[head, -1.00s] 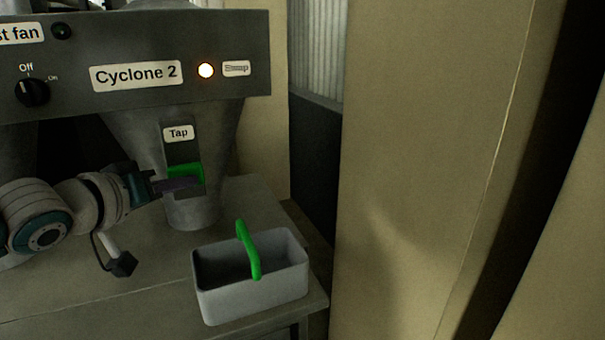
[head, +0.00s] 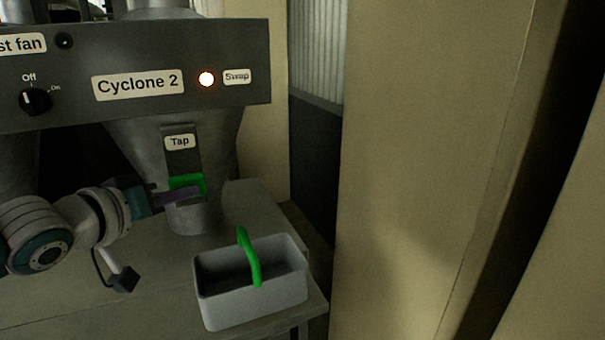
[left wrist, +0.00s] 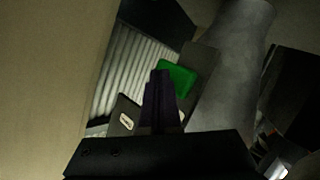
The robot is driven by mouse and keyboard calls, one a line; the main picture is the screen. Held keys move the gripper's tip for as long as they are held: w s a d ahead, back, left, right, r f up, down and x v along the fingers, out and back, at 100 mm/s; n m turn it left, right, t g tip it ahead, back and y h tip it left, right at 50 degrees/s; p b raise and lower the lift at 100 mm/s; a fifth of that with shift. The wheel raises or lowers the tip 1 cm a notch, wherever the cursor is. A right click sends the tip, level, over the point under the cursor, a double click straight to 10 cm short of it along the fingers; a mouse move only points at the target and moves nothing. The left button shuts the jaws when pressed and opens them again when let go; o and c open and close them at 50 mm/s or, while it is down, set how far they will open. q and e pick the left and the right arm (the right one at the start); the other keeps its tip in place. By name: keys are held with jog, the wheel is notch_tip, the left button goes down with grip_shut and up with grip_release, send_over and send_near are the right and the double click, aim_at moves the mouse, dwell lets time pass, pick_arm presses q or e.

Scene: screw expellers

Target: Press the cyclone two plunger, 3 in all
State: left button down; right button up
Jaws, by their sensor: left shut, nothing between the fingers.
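The cyclone two plunger is a green block (head: 187,182) on the dark plate under the "Tap" label, on the front of the grey metal cone (head: 158,150). My left gripper (head: 196,190) comes in from the left, shut and empty, with its fingertips in front of the green block's lower part. In the left wrist view the shut fingers (left wrist: 160,80) overlap the near edge of the green plunger (left wrist: 180,80). I cannot tell whether they touch it. My right gripper is in neither view.
A grey bin (head: 252,300) with a green handle stands on the table just below and right of the cone. Above is the dark panel (head: 200,105) marked "Cyclone 2", with a lit lamp (head: 206,79) beside a "Swap" label. A beige wall (head: 430,170) closes off the right.

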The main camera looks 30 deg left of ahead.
pick_arm(q)
jog(key=shift+s+d+r+p, duration=0.15)
jog(key=shift+s+d+p, duration=0.2)
jog(key=shift+s+d, duration=0.15)
jog(key=s+d+p, duration=0.1)
jog(key=d, duration=0.1)
jog(key=s+d+p, duration=0.2)
dwell(0.5)
dwell(2.4)
